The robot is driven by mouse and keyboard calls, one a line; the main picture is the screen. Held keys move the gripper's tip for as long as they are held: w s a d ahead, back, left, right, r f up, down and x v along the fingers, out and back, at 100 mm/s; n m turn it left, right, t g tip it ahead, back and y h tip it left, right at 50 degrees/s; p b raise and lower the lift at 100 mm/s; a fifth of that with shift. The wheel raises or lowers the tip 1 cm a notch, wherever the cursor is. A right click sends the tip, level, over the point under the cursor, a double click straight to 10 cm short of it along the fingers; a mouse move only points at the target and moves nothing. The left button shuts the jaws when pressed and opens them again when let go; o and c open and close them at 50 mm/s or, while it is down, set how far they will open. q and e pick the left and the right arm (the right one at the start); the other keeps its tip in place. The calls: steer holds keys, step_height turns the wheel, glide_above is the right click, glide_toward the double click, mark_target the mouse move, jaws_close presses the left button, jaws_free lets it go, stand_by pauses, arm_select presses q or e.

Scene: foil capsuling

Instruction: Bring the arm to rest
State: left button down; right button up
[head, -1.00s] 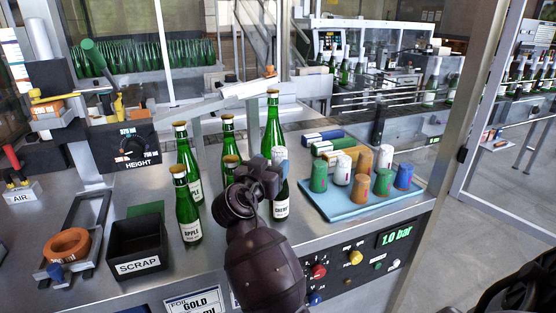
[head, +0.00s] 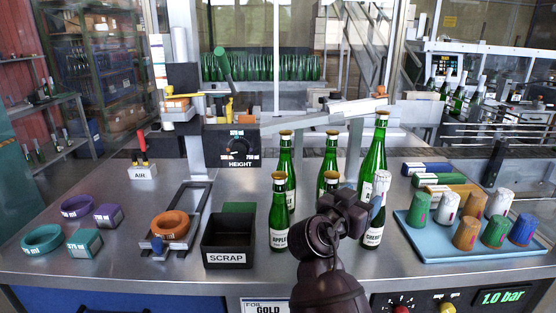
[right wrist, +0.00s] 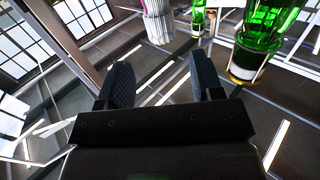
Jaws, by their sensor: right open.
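My right gripper (head: 352,205) rises from the bottom of the head view, in front of the green bottles. In the right wrist view its two fingers (right wrist: 163,82) are apart with nothing held between them. Just beyond them is a white foil capsule (right wrist: 158,22); it also shows in the head view (head: 381,184), above a bottle labelled CHERRY (head: 373,237) that the gripper partly hides. An APPLE bottle (head: 279,215) with a gold cap stands left of the gripper. My left gripper is not in view.
Several gold-capped bottles (head: 285,160) stand close around the gripper. A blue tray (head: 440,250) with coloured capsules is at right. The black SCRAP bin (head: 227,240) and an orange ring (head: 170,225) are at left. The front counter between the bottles and tray is clear.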

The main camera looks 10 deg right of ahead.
steer(key=s+d+f+n+g+y, duration=0.1)
steer(key=s+d+f+n+y, duration=0.15)
steer(key=s+f, duration=0.45)
steer(key=s+d+f+n+g+y, duration=0.1)
steer(key=s+f+n+y, duration=0.3)
steer(key=f, duration=0.6)
steer(key=s+a+f+n+g+y, duration=0.2)
steer(key=s+a+f+n+y, duration=0.15)
steer(key=s, duration=0.65)
steer(key=s+a+f+n+g+y, duration=0.2)
steer(key=s+f+y, duration=0.2)
steer(key=s, duration=0.5)
steer(key=w+f+t+y, duration=0.1)
steer(key=w+f+t, duration=0.5)
steer(key=f, duration=0.4)
steer(key=shift+w+a+f+n+t, duration=0.3)
steer(key=shift+w+f+t, duration=0.1)
steer(key=shift+t, duration=0.5)
